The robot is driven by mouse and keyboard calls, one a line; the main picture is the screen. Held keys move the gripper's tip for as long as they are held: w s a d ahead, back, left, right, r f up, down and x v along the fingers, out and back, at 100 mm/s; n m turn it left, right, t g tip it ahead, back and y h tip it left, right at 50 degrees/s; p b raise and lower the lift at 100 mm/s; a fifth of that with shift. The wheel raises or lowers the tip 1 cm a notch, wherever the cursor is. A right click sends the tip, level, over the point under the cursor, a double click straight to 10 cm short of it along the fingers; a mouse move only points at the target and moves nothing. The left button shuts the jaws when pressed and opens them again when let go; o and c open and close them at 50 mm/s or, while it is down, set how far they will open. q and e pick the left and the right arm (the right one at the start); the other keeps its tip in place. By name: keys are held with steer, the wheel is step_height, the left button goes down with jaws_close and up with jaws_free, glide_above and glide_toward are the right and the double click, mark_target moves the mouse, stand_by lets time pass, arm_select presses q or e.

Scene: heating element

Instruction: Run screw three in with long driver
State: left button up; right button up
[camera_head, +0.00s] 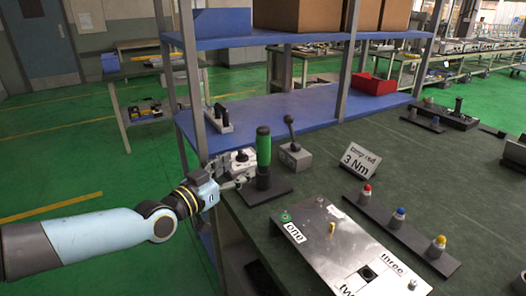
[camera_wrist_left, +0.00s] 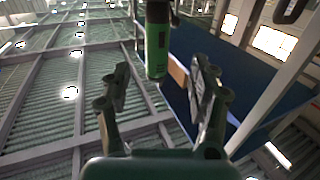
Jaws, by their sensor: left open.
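A green-handled driver (camera_head: 263,147) stands upright in a black base (camera_head: 264,187) near the table's left edge. My left gripper (camera_head: 243,172) is open just left of it, low beside the handle. In the left wrist view the green handle (camera_wrist_left: 157,45) shows ahead of the open fingers (camera_wrist_left: 163,85), towards the gap between them; I cannot tell if they touch it. A metal plate (camera_head: 320,245) carries labels "one", "two" and "three" (camera_head: 391,262). A gold-coloured pin or screw (camera_head: 332,229) stands up from the plate. The screw at "three" is too small to make out. My right gripper is not in view.
A grey block with a ball-topped lever (camera_head: 294,155) stands behind the driver. A "3 Nm" sign (camera_head: 360,160) and a strip (camera_head: 400,228) with red, blue and yellow-topped pieces lie to the right. A shelf post (camera_head: 194,85) rises near my left arm.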

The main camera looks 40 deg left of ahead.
mark_target(259, 155)
arm_select(q)
steer(key=w+b, duration=0.1)
steer(key=w, duration=0.2)
steer(key=w+b, duration=0.1)
steer(key=w, duration=0.3)
steer(key=w+b, duration=0.1)
steer(key=w, duration=0.2)
steer(key=shift+w+a+f, duration=0.1)
steer(key=shift+w+a, duration=0.15)
steer(key=shift+a, duration=0.05)
steer(key=shift+s, duration=0.1)
jaws_close()
